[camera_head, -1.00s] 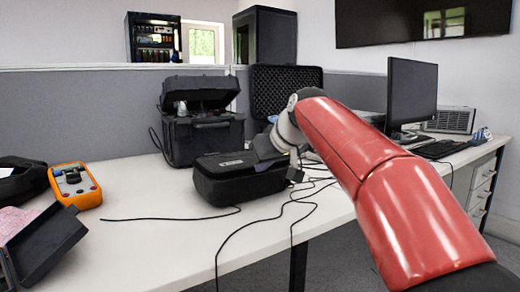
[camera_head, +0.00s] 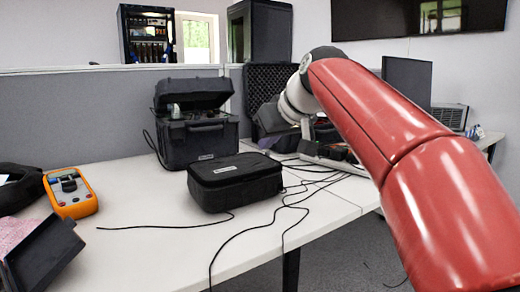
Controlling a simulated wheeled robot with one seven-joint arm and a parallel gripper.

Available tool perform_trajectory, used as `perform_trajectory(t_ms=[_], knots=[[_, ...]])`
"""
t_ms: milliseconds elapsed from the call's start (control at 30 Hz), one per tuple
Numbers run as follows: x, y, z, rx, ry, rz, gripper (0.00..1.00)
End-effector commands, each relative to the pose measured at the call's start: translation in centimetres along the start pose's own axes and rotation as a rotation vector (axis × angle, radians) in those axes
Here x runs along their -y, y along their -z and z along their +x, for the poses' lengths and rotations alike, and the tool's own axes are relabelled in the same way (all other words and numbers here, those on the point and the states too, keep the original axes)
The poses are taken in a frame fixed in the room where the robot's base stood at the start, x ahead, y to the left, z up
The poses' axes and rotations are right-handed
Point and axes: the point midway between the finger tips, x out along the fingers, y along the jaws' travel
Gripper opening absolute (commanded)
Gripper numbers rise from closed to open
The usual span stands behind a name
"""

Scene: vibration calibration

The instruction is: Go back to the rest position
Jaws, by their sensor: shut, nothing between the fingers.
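My gripper (camera_head: 266,119) is a dark grey shape at the end of my red and white arm. It is raised behind and to the right of the black soft case (camera_head: 236,182), clear of it. It looks shut and empty, though its fingertips are small and hard to make out against the dark foam-lined lid (camera_head: 266,80). My red arm reaches in from the lower right and hides part of the desk and the monitor.
The white desk (camera_head: 150,225) holds an orange meter (camera_head: 72,192), an open black toolbox (camera_head: 200,138), an open dark box (camera_head: 42,255) and loose black cables. A monitor (camera_head: 408,80) stands behind my arm. The front middle of the desk is mostly clear.

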Motion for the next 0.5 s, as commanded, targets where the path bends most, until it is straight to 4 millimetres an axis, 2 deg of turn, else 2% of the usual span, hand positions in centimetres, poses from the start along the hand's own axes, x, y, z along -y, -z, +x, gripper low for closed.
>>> perform_trajectory(t_ms=[100, 300, 367, 467, 500], knots=[[0.0, 0.1, -1.8, -0.002, -0.001, 0.001, 0.00], [0.0, -0.6, -3.1, 0.009, -0.008, 0.012, 0.00], [0.0, -1.6, -3.5, 0.022, -0.023, 0.030, 0.00], [0.0, -5.0, -4.3, 0.060, -0.062, 0.086, 0.00], [0.0, -6.9, -4.6, 0.079, -0.083, 0.114, 0.00]])
